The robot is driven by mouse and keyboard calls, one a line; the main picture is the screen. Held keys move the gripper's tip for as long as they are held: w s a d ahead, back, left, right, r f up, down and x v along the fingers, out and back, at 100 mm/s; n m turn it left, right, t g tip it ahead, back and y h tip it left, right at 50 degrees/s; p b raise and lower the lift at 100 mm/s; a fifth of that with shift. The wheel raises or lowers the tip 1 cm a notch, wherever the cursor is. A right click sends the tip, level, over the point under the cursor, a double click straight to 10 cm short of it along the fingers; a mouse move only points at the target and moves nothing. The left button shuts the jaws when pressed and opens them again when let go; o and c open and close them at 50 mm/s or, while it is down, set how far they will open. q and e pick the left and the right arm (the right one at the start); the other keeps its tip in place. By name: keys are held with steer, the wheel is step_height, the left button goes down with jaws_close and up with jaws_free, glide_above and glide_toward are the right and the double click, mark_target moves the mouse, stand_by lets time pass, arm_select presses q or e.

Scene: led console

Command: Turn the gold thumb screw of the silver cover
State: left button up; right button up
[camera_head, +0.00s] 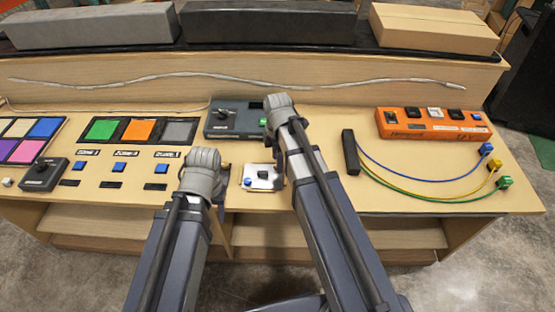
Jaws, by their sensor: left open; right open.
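A gold thumb screw cannot be made out clearly at this size. My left gripper (222,170) is just left of the cover, mostly hidden by its own wrist, and is open. My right gripper (277,152) points down at the cover's upper right edge, partly hidden by its arm, and is open. Whether either touches the cover cannot be told.
A dark control box (235,118) stands behind the cover. Left are coloured panels (139,130), blue buttons and a black knob box (44,174). Right are a black bar (350,152) with coloured cables and an orange power strip (433,124). Boxes (268,22) line the back shelf.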

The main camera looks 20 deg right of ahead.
step_height(320, 180, up, 6)
steer(key=p, duration=0.5)
steer(key=shift+r, duration=0.15)
arm_select(q)
step_height(320, 180, up, 6)
steer(key=shift+r, duration=0.1)
arm_select(e)
steer(key=shift+a, duration=0.1)
